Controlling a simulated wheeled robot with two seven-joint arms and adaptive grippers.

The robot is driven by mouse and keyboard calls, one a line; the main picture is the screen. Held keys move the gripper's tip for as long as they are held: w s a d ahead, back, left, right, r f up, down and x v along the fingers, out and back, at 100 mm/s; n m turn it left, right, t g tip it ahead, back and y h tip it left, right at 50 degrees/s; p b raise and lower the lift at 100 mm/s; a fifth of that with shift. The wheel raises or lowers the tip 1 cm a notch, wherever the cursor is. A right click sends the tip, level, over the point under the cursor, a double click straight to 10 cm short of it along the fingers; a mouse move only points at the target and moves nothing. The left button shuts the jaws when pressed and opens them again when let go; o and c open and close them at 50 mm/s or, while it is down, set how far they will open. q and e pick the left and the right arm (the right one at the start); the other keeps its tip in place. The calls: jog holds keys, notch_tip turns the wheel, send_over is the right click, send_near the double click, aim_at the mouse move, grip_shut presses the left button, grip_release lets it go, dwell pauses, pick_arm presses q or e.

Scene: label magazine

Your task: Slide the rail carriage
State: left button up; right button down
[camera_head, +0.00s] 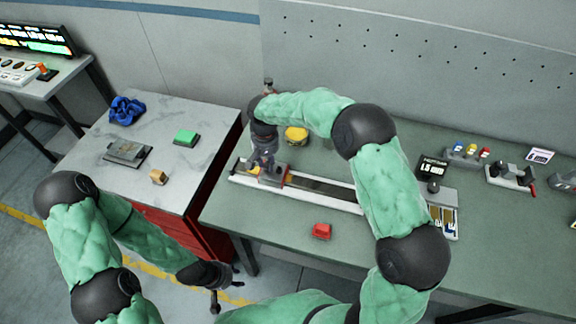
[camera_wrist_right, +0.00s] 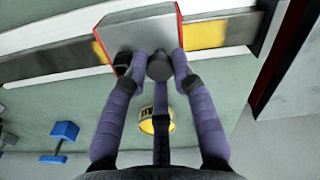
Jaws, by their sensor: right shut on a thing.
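The rail carriage (camera_head: 275,176) is a grey block with a red edge, at the left end of a long rail (camera_head: 325,193) on the green bench. In the right wrist view the carriage (camera_wrist_right: 138,36) shows a dark round knob (camera_wrist_right: 160,67) on its near side. My right gripper (camera_head: 260,168) is at the carriage, and its purple fingers (camera_wrist_right: 158,78) are shut around the knob. The rail (camera_wrist_right: 215,34) has yellow marks beside the carriage. My left gripper (camera_head: 226,290) is open and empty, low in front of the gap between the tables.
A yellow round object (camera_head: 296,135) stands behind the rail, and a red block (camera_head: 321,231) lies in front of it. A display box (camera_head: 432,168) and connector blocks stand to the right. The left table holds a green block (camera_head: 186,138) and a blue cloth (camera_head: 127,110).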

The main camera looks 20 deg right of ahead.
jog(key=w+a, duration=0.2)
jog(key=a, duration=0.1)
jog(key=w+a, duration=0.1)
jog(key=a, duration=0.1)
jog(key=shift+w+a, duration=0.2)
jog(key=shift+a, duration=0.05)
jog(key=c, duration=1)
grip_release()
notch_tip(320, 180, up, 12)
